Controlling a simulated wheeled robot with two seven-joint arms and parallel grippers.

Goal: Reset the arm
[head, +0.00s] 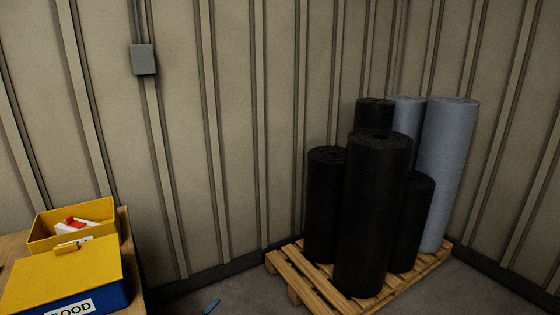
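Neither of my grippers is in the head view, and no part of either arm shows. Whether they are open or hold anything is hidden from me.
A wooden pallet (287,270) holds several black and grey rolls. A small blue object (211,306) lies on the floor.

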